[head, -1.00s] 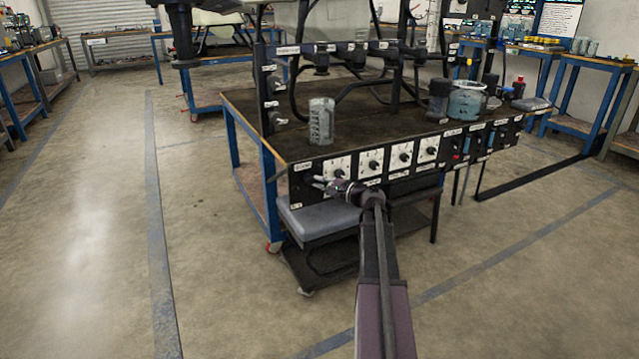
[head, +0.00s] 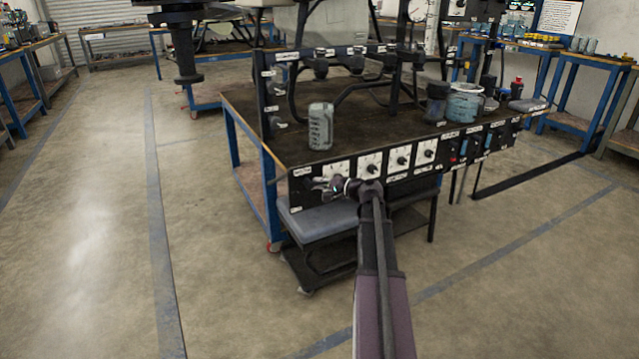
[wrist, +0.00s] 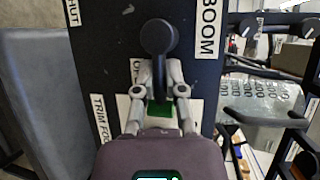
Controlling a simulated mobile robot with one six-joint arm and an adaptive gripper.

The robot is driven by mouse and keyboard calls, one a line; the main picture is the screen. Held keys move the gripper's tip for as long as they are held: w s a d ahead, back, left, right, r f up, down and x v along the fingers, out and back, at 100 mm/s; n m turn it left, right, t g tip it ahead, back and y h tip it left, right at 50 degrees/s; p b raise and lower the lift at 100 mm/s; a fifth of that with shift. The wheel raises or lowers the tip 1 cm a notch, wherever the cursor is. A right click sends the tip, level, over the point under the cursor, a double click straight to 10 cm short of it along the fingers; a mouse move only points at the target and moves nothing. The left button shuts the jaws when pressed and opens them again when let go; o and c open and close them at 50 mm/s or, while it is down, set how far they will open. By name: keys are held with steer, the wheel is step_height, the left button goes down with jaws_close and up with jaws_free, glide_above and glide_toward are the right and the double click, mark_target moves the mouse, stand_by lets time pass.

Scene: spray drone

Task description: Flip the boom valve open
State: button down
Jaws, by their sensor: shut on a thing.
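The boom valve is on the dark front panel (head: 302,193) of the workbench. In the wrist view its black lever (wrist: 158,40) has a round hub and a handle running down from it between my fingertips. A BOOM label (wrist: 207,30) is to its right. A partly hidden label starting with O (wrist: 137,74) is beside the handle, and a green patch (wrist: 162,109) shows between the fingers. My gripper (wrist: 159,82) is shut on the lever handle. In the head view my gripper (head: 327,187) is at the panel's left end and hides most of the lever.
White dial plates (head: 370,165) line the panel to the right. A grey jar (head: 320,127) stands on the bench top above. A grey padded seat (head: 310,218) is below the panel. A TRIM label (wrist: 100,115) is near the fingers. Open floor is at left.

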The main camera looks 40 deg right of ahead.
steer(key=c, duration=0.7)
jaws_free()
steer(key=shift+f+b, duration=0.15)
steer(key=shift+b, duration=0.25)
